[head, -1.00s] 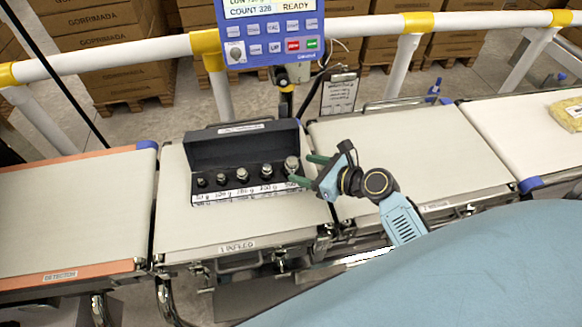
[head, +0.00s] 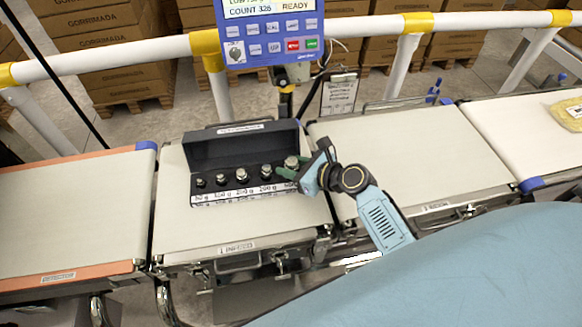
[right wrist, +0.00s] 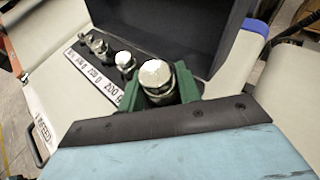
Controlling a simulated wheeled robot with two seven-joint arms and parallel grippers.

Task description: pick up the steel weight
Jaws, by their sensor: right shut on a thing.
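A row of several knobbed steel weights stands in an open dark case (head: 227,152) with a white label strip along its front. The largest steel weight (head: 291,162) is at the right end of the row. My right gripper (head: 290,172) is shut on this weight, which still stands at its place in the case. In the right wrist view the green fingers lie on both sides of the steel weight (right wrist: 154,76), below its bright top. The fingers partly hide its body. My left gripper is not in view.
The case rests on the middle belt section (head: 232,226). A blue display unit (head: 268,30) stands behind it. A white railing (head: 130,56) runs along the back. The right belt (head: 410,150) is clear, with a yellow package (head: 568,112) at far right.

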